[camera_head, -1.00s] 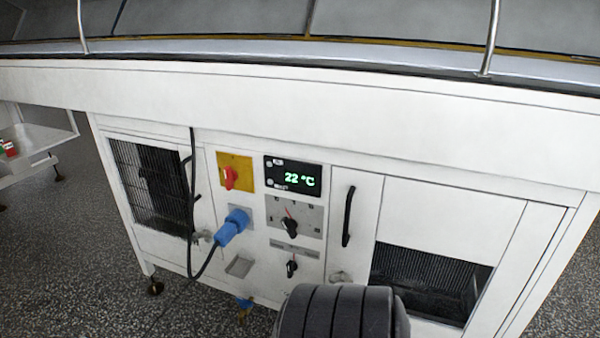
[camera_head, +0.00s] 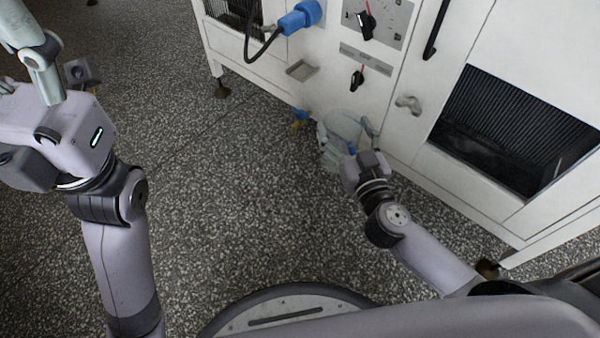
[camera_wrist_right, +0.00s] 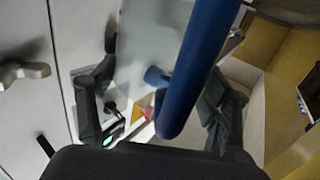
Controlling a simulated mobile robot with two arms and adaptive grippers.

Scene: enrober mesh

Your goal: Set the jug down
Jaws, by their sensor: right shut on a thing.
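The jug (camera_head: 340,130) is a clear, pale vessel low in front of the white machine, close to its front panel. Its blue handle (camera_wrist_right: 197,60) runs through the middle of the right wrist view, with clear jug wall beside it. My right gripper (camera_head: 361,163) is shut on the jug's handle, on the near side of the jug. Its dark fingers (camera_wrist_right: 165,100) lie either side of the handle in the wrist view. I cannot tell whether the jug's base touches the floor. My left arm stands at the left; its fingers cannot be made out clearly.
Speckled floor (camera_head: 230,190) is free left of the jug.

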